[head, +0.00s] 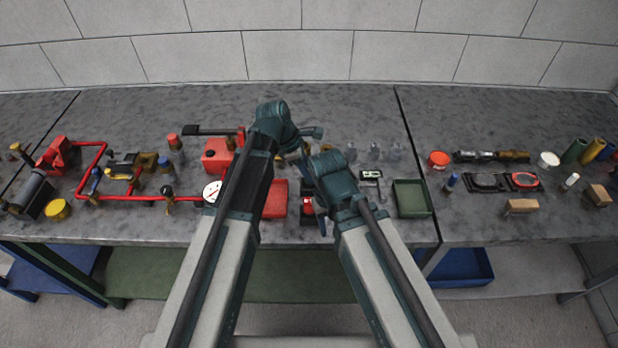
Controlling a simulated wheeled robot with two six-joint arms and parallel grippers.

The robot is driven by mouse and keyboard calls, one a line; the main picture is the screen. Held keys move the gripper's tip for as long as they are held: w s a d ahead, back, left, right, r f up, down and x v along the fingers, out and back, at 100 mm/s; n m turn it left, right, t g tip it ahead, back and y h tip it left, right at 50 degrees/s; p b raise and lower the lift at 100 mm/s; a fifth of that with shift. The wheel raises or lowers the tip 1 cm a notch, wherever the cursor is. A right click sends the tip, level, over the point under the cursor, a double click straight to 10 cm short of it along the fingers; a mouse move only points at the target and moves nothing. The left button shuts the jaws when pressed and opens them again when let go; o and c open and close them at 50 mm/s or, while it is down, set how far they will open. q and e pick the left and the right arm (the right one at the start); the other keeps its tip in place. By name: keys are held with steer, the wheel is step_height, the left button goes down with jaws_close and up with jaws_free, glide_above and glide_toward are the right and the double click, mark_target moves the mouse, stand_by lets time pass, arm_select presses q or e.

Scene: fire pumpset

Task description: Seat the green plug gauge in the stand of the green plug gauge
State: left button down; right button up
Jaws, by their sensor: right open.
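I cannot make out the green plug gauge or tell which stand is its own; my arms cover the middle of the bench. Several small grey upright pieces (376,151) stand behind my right arm, too small to identify. My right gripper (313,222) points down over the front middle of the bench. It is open, beside a small red and dark item (307,206), with no held object visible. My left gripper (310,136) is farther back, mostly hidden by its own wrist; its jaws cannot be made out.
A green tray (411,199) sits right of my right arm. A red box (216,154) and a white dial gauge (211,191) lie left of centre. Red piping (130,197) fills the left. Clear bench lies along the back.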

arm_select(q)
steer(key=shift+f, duration=0.1)
arm_select(e)
steer(key=shift+f, duration=0.15)
arm_select(q)
steer(key=shift+f, duration=0.1)
steer(key=shift+f, duration=0.15)
arm_select(e)
steer(key=shift+f, duration=0.2)
arm_select(q)
steer(key=c, duration=0.6)
jaws_free()
steer(key=shift+o, duration=0.2)
arm_select(e)
steer(key=shift+r, duration=0.1)
